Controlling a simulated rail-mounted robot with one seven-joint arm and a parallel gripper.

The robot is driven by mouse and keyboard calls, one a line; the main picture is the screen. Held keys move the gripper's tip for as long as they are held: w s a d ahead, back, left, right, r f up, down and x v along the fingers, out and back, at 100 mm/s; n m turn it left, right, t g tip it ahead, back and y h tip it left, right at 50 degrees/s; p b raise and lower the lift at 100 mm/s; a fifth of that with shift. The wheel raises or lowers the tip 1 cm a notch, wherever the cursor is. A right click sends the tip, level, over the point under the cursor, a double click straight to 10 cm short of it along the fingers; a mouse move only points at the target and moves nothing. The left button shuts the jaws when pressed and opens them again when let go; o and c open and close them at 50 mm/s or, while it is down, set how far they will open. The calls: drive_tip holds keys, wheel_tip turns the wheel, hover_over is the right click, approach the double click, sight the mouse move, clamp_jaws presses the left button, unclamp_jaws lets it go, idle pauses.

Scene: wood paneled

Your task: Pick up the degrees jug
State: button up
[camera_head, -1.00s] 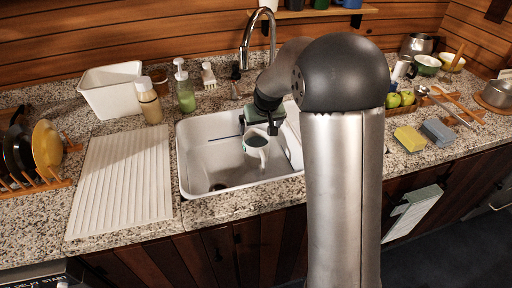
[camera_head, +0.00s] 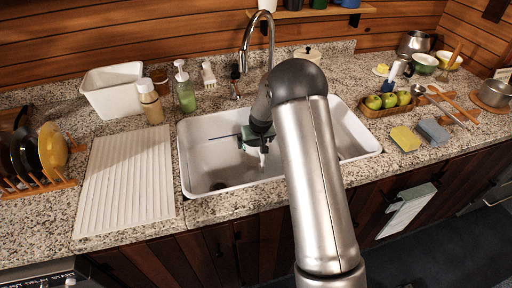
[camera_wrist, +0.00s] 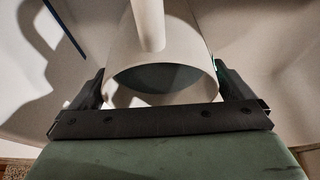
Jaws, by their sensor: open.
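The jug is a pale cup-like vessel with a handle, inside the white sink (camera_head: 215,172). In the wrist view the jug (camera_wrist: 178,48) shows its round rim, dark inside and handle, which points to the top of the picture. My gripper (camera_wrist: 157,72) is open, with one finger on each side of the jug; I cannot tell whether either touches it. In the head view my gripper (camera_head: 260,137) is low over the sink and hides most of the jug (camera_head: 263,160); a pale part shows below it. Any marking on the jug is not visible.
The faucet (camera_head: 246,50) stands behind the sink. A ribbed drainboard (camera_head: 125,180) lies to the left, and a soap bottle (camera_head: 185,90) stands behind left. A fruit tray (camera_head: 372,112) and yellow sponge (camera_head: 405,139) are right. A thin blue strip (camera_head: 225,136) extends left of my gripper.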

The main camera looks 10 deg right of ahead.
drive_tip(key=shift+f, duration=0.1)
drive_tip(key=c, duration=1.1)
drive_tip(key=shift+w, duration=0.1)
drive_tip(key=shift+c, duration=1.4)
